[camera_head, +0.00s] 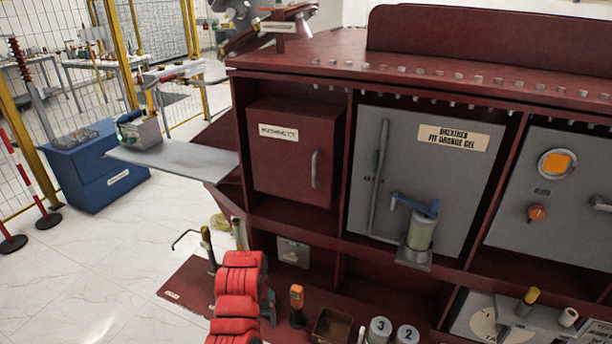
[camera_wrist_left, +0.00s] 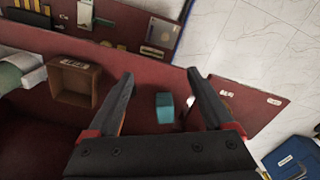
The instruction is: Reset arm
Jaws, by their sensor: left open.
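My left gripper (camera_wrist_left: 160,90) shows in the left wrist view, with its two dark fingers spread wide. Nothing is gripped between them. A teal block (camera_wrist_left: 165,107) shows in the gap between the fingers, on the dark red surface beyond; I cannot tell its distance from the tips. In the head view the left fingertips cannot be made out. My right gripper is in neither view.
A dark red cabinet (camera_head: 290,155) with grey doors fills the right. Its lower shelf holds an orange-topped tool (camera_head: 297,300), a brown open box (camera_head: 333,326) and numbered cans (camera_head: 380,330). A grey side shelf (camera_head: 180,160) juts left. A blue chest (camera_head: 95,170) stands on open floor.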

